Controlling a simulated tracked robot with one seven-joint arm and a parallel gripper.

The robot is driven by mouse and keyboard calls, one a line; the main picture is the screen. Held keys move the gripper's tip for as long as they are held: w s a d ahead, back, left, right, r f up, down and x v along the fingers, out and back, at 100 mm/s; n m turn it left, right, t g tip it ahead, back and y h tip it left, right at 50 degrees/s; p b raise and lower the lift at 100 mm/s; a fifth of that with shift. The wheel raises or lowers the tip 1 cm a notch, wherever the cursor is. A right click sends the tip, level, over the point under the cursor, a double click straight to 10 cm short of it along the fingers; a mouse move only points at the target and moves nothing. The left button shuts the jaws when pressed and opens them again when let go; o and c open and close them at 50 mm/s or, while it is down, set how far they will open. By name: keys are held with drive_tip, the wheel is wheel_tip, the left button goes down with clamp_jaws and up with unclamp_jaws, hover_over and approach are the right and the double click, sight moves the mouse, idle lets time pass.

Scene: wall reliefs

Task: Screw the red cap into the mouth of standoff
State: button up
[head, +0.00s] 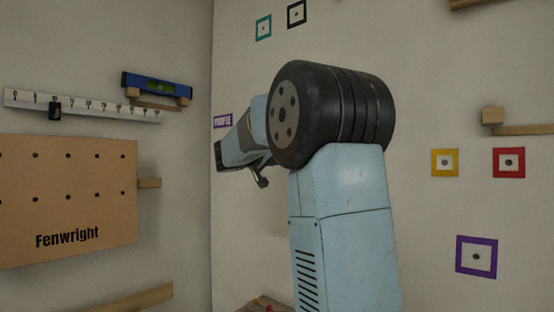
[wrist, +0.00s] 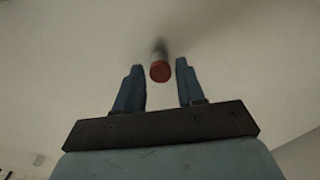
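The red cap (wrist: 160,72) shows in the wrist view as a round red face between the fingertips of my gripper (wrist: 159,65). The two dark blue fingers are spread, with a visible gap on each side of the cap. A short grey standoff (wrist: 159,50) shows directly behind the cap, toward the pale wall. The cap appears in line with its mouth, but I cannot tell how far it sits in. In the head view my arm hides the cap and standoff, and my fingers cannot be made out clearly.
In the head view, a tan pegboard (head: 68,200), a white rail (head: 85,106) and a blue level (head: 157,86) are on the left wall. Yellow (head: 444,152), red (head: 496,163) and purple (head: 464,257) framed squares and a wooden ledge (head: 520,130) are right of my arm.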

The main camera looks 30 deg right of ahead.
drive_tip(key=n, duration=0.8)
drive_tip(key=shift+r+n, duration=0.1)
drive_tip(key=shift+n, duration=0.3)
drive_tip(key=c, duration=0.7)
drive_tip(key=shift+m, duration=0.5)
drive_tip(key=o, duration=0.5)
drive_tip(key=shift+m, duration=0.3)
drive_tip(key=shift+c, duration=0.2)
drive_tip(key=o, duration=0.5)
drive_tip(key=shift+o, duration=0.2)
drive_tip(key=shift+a, duration=0.1)
